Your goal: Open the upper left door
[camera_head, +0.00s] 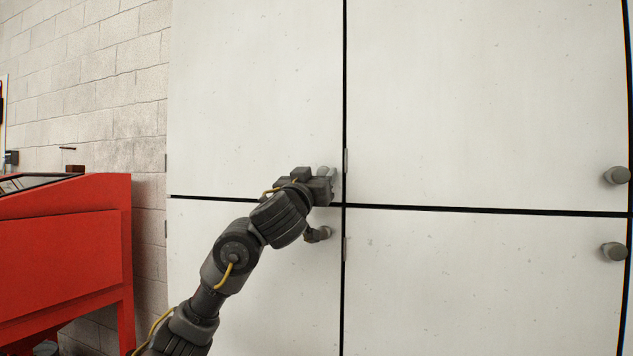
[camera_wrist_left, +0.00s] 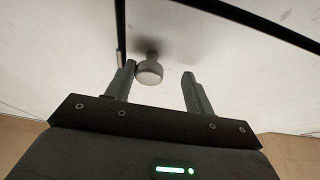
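The upper left door (camera_head: 255,90) is a flat off-white cabinet panel, closed flush with its neighbours. Its round grey knob (camera_head: 325,170) is at the lower right corner, partly hidden by my left gripper (camera_head: 324,181). In the left wrist view, my left gripper (camera_wrist_left: 158,88) is open. The knob (camera_wrist_left: 149,72) shows between its two fingers, nearer the left finger, with a clear gap to the right finger. I cannot tell whether the left finger touches it. My right gripper is not in view.
The lower left door (camera_head: 255,290) has a grey knob (camera_head: 318,234) just below my gripper. The upper right door (camera_head: 485,90) and lower right door (camera_head: 480,290) are closed, with knobs at the far right. A red cabinet (camera_head: 70,250) stands left, before a block wall (camera_head: 85,75).

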